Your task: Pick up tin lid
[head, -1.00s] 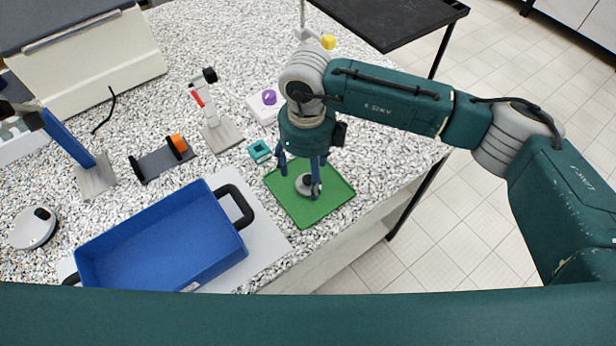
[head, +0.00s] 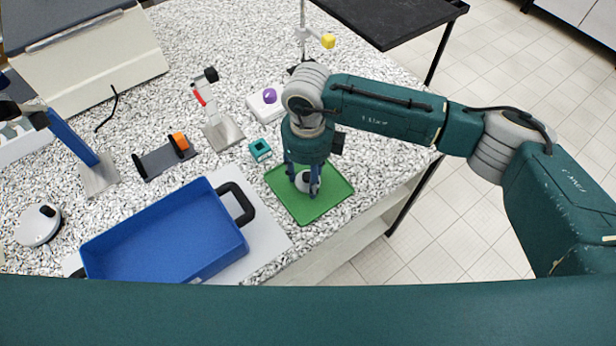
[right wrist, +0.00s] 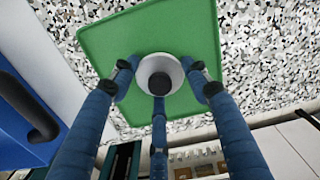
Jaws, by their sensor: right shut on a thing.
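The tin lid (right wrist: 161,70) is a pale round piece with a dark knob at its middle, on the green tray (head: 318,212). In the head view the tin lid (head: 303,186) is partly hidden by my fingers. My right gripper (right wrist: 160,86) points down with its three blue fingers closed around the lid. In the head view my right gripper (head: 303,190) is low over the middle of the tray. Whether a tin is under the lid cannot be told. My left gripper is not in view.
A blue bin (head: 165,238) with black handles stands left of the tray. A small teal block (head: 260,150), a white piece with a purple knob (head: 266,103) and a red-handled clamp (head: 213,115) stand behind. A white disc (head: 38,226) lies at far left. The counter edge is right of the tray.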

